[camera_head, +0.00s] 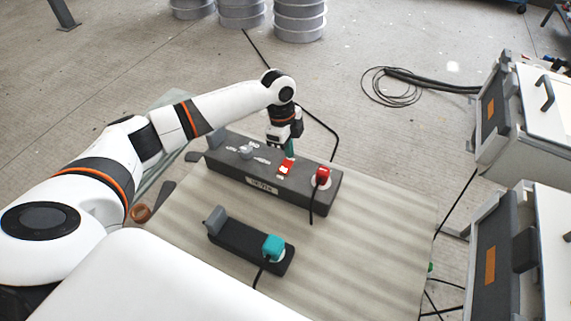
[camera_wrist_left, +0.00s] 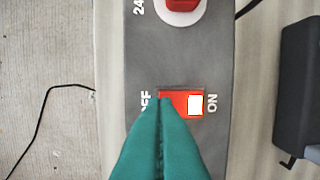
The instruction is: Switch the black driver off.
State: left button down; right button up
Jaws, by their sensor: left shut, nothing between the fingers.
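The dark driver box (camera_head: 235,178) lies on the table with a label on its front side. Its red rocker switch (camera_head: 285,168) is on top, near a red plug (camera_head: 323,177). In the left wrist view, the red switch (camera_wrist_left: 192,103) sits between the letters OFF and ON, with a white patch at the ON end. My left gripper (camera_head: 290,151) is shut and empty, pointing down at the switch. Its teal fingertips (camera_wrist_left: 163,100) lie over the OFF end in that view and partly hide it. Whether they touch, I cannot tell. My right gripper is not in view.
A smaller dark box (camera_head: 232,236) with a teal plug (camera_head: 273,246) lies nearer on the table (camera_head: 370,240). Grey equipment cases (camera_head: 540,110) stand at the right. The right part of the table is clear.

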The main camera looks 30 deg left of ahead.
aim_at(288, 160)
pick_arm(q)
jog(key=shift+f+b, duration=0.3)
jog(key=shift+f, duration=0.6)
dwell(0.6)
jog(key=shift+r, duration=0.1)
notch_tip(288, 160, up, 7)
jog(key=p, duration=0.8)
dwell(0.5)
